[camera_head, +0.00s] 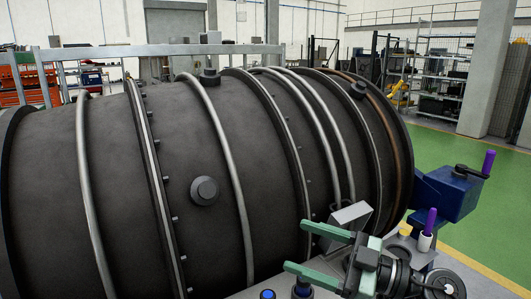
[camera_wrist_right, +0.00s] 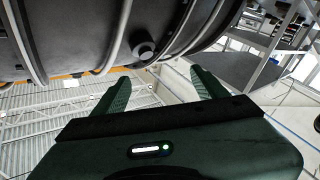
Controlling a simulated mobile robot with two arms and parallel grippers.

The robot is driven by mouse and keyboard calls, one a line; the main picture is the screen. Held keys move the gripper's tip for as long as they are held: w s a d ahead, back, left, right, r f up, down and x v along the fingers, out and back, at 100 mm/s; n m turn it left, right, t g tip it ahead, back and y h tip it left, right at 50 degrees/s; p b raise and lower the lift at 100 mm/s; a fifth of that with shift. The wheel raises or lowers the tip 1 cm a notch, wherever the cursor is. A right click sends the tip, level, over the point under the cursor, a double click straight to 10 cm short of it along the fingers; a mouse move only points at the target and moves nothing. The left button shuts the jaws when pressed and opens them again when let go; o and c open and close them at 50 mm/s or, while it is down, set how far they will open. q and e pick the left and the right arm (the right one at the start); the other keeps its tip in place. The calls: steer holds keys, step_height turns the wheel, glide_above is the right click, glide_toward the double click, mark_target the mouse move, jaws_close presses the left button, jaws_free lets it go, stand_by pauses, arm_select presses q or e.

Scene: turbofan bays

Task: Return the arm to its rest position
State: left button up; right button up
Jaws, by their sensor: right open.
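My right gripper (camera_head: 309,250) is at the lower right of the head view, in front of the large dark engine casing (camera_head: 200,135). Its two green fingers are apart and point left, with nothing between them. In the right wrist view the open fingers (camera_wrist_right: 158,90) also show, with the engine casing (camera_wrist_right: 85,35) beyond them at the top. I cannot tell whether the gripper touches the casing. My left gripper is not in the head view.
A purple-handled tool (camera_head: 427,228) stands upright right of my right gripper. A dark blue device (camera_head: 447,192) with a purple handle is behind it. A grey box-shaped part (camera_head: 350,216) is close beyond the gripper. The green floor (camera_head: 480,235) at the right is clear.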

steer(key=w+d+m+t+h, duration=0.2)
steer(key=d+m+t+h, duration=0.85)
steer(key=m+t, duration=0.35)
steer(key=s+d+f+m+g+h, duration=0.2)
steer(key=d+f+m+g+h, duration=0.15)
steer(key=f, duration=0.45)
steer(key=s+d+f+m+g+h, duration=0.25)
steer(key=f+h, duration=0.25)
steer(key=f, duration=0.3)
steer(key=s+a+f+n+g+y, duration=0.1)
steer(key=s+a+f+n+g, duration=0.1)
steer(key=s+f+g, duration=0.65)
steer(key=s+a+f+n+g, duration=0.2)
steer(key=s+f+g, duration=0.2)
steer(key=s+f, duration=1.2)
steer(key=f, duration=2)
steer(key=s+d+f+g, duration=0.2)
steer(key=s+d+f, duration=0.1)
steer(key=s+f, duration=1.2)
steer(key=shift+s+f+n+p, duration=0.2)
steer(key=shift+s+n+p, duration=0.2)
steer(key=shift+s, duration=0.65)
